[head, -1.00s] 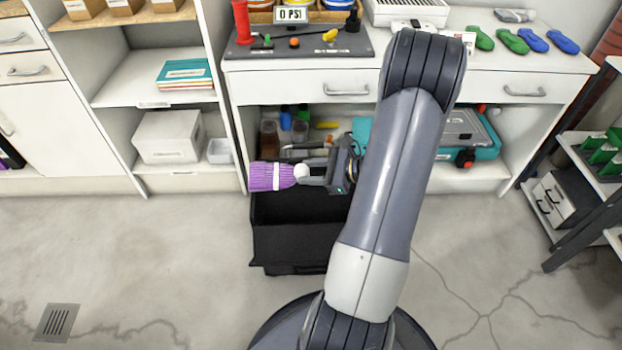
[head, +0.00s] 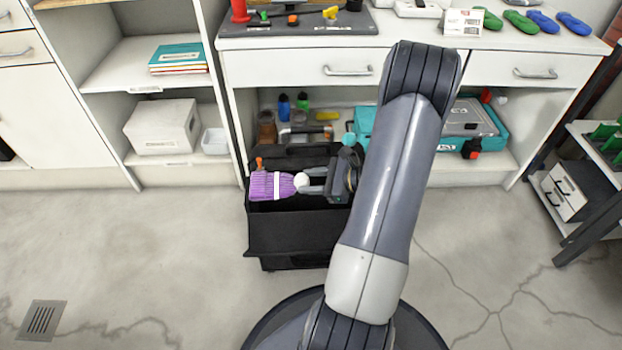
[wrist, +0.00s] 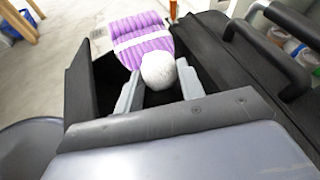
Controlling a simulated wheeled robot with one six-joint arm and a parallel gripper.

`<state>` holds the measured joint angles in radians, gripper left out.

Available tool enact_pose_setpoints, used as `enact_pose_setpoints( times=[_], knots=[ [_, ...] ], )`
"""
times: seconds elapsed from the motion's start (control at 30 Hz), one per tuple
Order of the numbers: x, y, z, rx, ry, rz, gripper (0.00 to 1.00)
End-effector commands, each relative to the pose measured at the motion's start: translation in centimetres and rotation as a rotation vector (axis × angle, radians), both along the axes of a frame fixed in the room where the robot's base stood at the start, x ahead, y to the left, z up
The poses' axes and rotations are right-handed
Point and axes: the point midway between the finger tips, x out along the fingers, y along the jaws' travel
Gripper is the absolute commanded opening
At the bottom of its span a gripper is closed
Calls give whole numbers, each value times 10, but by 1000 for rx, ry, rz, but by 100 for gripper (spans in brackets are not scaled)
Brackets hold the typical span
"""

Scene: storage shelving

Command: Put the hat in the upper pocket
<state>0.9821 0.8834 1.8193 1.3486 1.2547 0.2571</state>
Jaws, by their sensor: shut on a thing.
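The hat (head: 268,186) is purple and ribbed, with a white band and a white pompom. My gripper (head: 306,182) is shut on its pompom, and the hat points left from the fingers. The hat also shows in the wrist view (wrist: 143,33), with the pompom between the two fingers of my gripper (wrist: 157,78). A black case (head: 295,232) with an open upper compartment and a front flap stands on the floor below. The hat is over this opening; I cannot tell its exact height. My arm hides the right side of the case.
A black handle (wrist: 268,50) stands beside the opening. The white workbench (head: 290,68) rises behind the case, with a teal toolbox (head: 492,145) on its lower shelf. A white box (head: 163,127) is on the left shelf. The floor to the left is clear.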

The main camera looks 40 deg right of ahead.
Motion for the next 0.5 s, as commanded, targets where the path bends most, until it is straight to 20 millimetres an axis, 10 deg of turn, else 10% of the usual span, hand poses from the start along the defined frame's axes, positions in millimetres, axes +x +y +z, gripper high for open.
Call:
enact_pose_setpoints(
  times=[0.3,0.33,0.5],
  knots=[
    [0,0,-3,-1,-1,-1,14],
    [0,0,-3,-1,-1,-1,39],
    [0,0,-3,-1,-1,-1,53]
  ],
)
